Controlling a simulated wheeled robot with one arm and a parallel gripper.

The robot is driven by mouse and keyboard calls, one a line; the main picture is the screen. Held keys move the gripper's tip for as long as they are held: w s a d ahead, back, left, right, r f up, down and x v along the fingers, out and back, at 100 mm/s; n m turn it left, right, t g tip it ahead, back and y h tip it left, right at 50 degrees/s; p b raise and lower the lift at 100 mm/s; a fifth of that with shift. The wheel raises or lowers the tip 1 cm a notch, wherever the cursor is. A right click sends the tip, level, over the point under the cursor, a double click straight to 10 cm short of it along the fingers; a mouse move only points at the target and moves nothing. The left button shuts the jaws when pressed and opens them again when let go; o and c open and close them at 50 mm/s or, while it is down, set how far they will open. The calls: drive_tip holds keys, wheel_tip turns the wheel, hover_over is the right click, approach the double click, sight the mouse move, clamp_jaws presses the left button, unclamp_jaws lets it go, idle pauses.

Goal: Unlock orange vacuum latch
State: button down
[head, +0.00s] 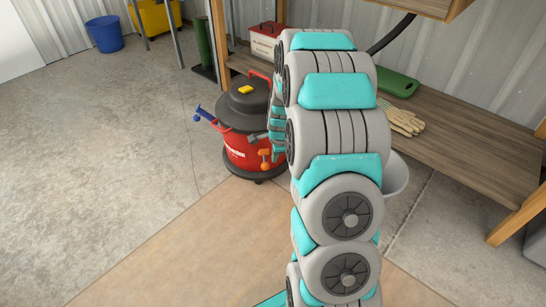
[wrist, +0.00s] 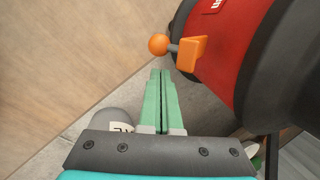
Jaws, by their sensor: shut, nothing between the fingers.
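The orange latch (head: 265,155) is on the side of the red vacuum (head: 240,152), low on its drum. In the wrist view the latch (wrist: 190,51) shows as an orange block with a round orange knob (wrist: 158,44) on a short dark stem. The red drum and dark rim of the vacuum (wrist: 232,50) fill the upper right there. My gripper (wrist: 161,72) has green fingers pressed together with nothing between them. The fingertips are just below the latch in the picture, and I cannot tell whether they touch it. In the head view my arm covers part of the vacuum's right side.
A wooden shelf (head: 465,150) on the right holds gloves (head: 402,120) and a green case (head: 397,83). A red and white box (head: 265,40) stands behind the vacuum. A blue bucket (head: 105,34) and a yellow bucket (head: 155,17) are at the back left. The floor left of the vacuum is clear.

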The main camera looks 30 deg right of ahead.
drive_tip(key=d+p+v, duration=0.2)
drive_tip(key=v, duration=1)
drive_tip(key=s+a+r+n+g+y+p, duration=0.1)
drive_tip(key=s+a+r+n+g+p, duration=0.25)
drive_tip(key=s+a+r+n, duration=0.8)
drive_tip(key=s+a+r+n+p, duration=0.1)
drive_tip(key=s+a+r+n, duration=0.1)
drive_tip(key=s, duration=0.5)
drive_tip(key=s+a+r+n+g+p, duration=0.1)
drive_tip(key=s+a+r+n+p, duration=0.1)
drive_tip(key=s, duration=0.6)
drive_tip(key=s+a+r+n+g+p, duration=0.1)
drive_tip(key=s+a+r+n, duration=0.1)
drive_tip(key=s+a+n, duration=0.2)
drive_tip(key=shift+s+a+r+n, duration=0.25)
drive_tip(key=shift+s+n, duration=0.8)
drive_tip(key=shift+s, duration=1.2)
